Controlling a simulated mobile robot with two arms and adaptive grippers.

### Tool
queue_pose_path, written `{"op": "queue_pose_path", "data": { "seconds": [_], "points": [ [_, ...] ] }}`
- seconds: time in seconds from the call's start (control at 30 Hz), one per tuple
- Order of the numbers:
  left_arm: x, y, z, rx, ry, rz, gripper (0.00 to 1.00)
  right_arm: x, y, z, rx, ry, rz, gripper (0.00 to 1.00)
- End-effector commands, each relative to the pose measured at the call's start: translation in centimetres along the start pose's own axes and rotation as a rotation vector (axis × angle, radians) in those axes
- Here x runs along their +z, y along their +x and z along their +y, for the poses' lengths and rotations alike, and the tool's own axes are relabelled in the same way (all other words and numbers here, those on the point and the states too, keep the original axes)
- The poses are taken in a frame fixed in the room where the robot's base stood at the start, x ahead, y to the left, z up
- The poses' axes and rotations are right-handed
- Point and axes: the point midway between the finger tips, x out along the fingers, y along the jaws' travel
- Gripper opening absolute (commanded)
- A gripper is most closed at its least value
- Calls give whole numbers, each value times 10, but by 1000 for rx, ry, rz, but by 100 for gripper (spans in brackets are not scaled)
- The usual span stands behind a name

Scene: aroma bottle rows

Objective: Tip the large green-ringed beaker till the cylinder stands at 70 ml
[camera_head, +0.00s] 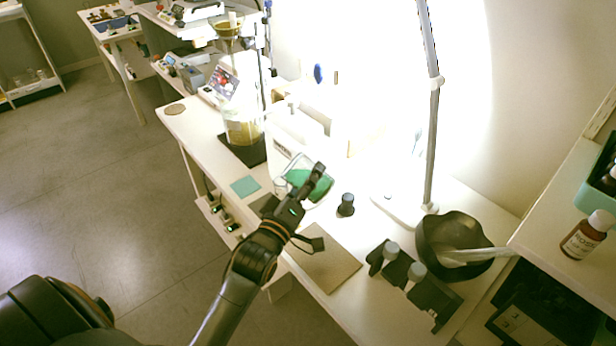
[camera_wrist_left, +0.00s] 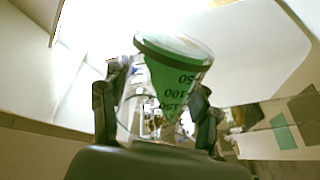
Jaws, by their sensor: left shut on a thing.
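The large beaker (camera_head: 318,187) is clear, with green liquid in it, and leans over the bench in the head view. In the left wrist view the beaker (camera_wrist_left: 178,75) shows a dark green ring at its wide end and marks 50, 100 and 150. My left gripper (camera_head: 306,184) is shut on the beaker, its fingers on either side in the wrist view (camera_wrist_left: 155,112). A small clear glass piece (camera_head: 280,187) stands left of the beaker; I cannot tell if it is the cylinder. No 70 ml mark is readable. My right gripper is out of view.
A black knobbed piece (camera_head: 346,205) stands right of the beaker. A brown mat (camera_head: 328,262) lies in front, a teal square (camera_head: 245,187) to the left. A lamp pole (camera_head: 431,150), dark bowl (camera_head: 432,235) and black rack (camera_head: 433,296) occupy the right. A filter stand (camera_head: 263,60) is behind.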

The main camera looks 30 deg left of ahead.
Motion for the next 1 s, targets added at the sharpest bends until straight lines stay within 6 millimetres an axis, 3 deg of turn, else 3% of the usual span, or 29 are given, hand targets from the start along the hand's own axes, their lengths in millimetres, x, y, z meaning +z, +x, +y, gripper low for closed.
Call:
{"op": "queue_pose_path", "data": {
  "seconds": [1.0],
  "points": [
    [0,0,0,2,-30,6,19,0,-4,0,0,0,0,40]
  ]
}}
